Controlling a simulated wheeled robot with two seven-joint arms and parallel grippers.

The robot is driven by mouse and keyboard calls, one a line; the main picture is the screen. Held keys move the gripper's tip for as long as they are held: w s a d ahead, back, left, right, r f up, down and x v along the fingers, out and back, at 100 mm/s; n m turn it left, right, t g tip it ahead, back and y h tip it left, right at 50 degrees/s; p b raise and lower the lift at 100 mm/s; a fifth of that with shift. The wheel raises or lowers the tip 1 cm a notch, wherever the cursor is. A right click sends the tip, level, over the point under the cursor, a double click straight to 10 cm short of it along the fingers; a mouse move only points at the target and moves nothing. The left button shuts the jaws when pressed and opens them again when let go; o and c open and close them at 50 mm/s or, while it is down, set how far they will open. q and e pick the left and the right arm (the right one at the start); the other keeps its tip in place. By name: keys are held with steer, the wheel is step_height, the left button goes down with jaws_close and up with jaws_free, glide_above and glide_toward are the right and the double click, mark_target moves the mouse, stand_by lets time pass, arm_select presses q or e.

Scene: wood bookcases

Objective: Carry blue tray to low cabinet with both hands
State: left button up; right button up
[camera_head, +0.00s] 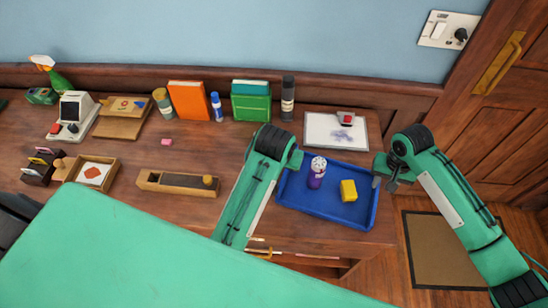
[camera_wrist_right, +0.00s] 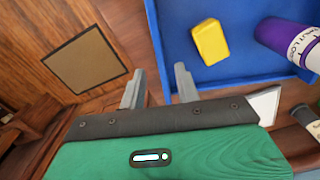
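The blue tray (camera_head: 325,212) lies on the right end of the wooden desk. It holds a purple bottle with a white top (camera_head: 317,172) and a yellow block (camera_head: 348,190). My right gripper (camera_head: 384,180) is at the tray's right edge. In the right wrist view its two fingers (camera_wrist_right: 158,80) are apart, with the side wall of the tray (camera_wrist_right: 154,35) between or just beyond them; contact is unclear. My left arm reaches the tray's left edge, and its gripper (camera_head: 296,160) is mostly hidden behind the wrist, so its fingers do not show. The low cabinet is not identifiable.
A whiteboard with a red-and-grey item (camera_head: 336,130) lies behind the tray. A dark bottle (camera_head: 288,98), green box (camera_head: 250,102) and orange book (camera_head: 188,100) stand along the wall. A wooden door (camera_head: 500,120) and brown mat (camera_head: 440,255) are at right.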

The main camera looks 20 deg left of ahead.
steer(key=shift+r, duration=2.1)
